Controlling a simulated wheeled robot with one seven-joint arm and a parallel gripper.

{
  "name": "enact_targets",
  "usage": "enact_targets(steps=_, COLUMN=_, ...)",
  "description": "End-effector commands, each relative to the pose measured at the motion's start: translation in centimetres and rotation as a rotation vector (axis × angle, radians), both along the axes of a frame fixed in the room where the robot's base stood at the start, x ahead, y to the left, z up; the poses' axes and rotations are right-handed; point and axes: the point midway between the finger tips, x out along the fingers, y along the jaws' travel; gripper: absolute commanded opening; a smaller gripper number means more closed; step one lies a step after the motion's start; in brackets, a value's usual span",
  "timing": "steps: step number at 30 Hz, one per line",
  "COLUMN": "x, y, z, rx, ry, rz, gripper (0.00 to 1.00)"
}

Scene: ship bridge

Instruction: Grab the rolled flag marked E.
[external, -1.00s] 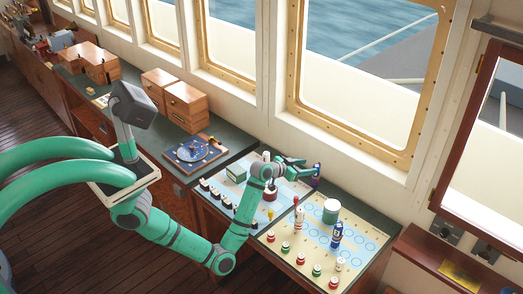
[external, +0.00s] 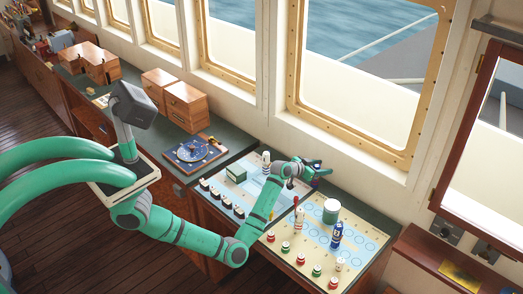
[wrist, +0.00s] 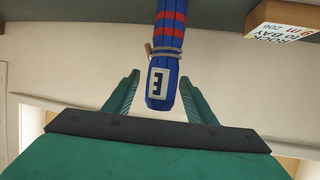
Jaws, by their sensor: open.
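The rolled flag marked E (wrist: 165,50) is blue with red bands, a grey tie and a white E label. In the wrist view it comes down from the top edge, and its labelled end lies between my two fingers. My gripper (wrist: 158,82) is open, with a finger on each side of the roll and visible gaps; no grip shows. In the external view my gripper (external: 324,165) is above the far edge of the chart table, and only a small dark blue-purple part of the flag (external: 316,184) shows below it.
A blue roll (external: 336,235), a red-and-white roll (external: 298,218) and a green-and-white drum (external: 331,211) stand on the near board. A lettered block (wrist: 282,20) shows at the wrist view's top right. Windows line the wall.

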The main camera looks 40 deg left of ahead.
Motion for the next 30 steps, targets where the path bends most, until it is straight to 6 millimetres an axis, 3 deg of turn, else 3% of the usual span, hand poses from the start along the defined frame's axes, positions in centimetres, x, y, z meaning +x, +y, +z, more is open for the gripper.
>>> enact_targets(steps=9, x=0.4, y=-0.1, z=-0.2, rx=0.000, ry=0.000, rz=0.000, gripper=0.48)
enact_targets(steps=15, x=0.4, y=-0.1, z=-0.2, rx=0.000, ry=0.000, rz=0.000, gripper=0.05)
enact_targets(steps=25, x=0.4, y=0.0, z=0.1, rx=0.000, ry=-0.001, rz=0.000, gripper=0.05)
enact_targets(steps=30, x=0.4, y=0.0, z=1.3, rx=-0.001, ry=-0.003, rz=0.001, gripper=0.05)
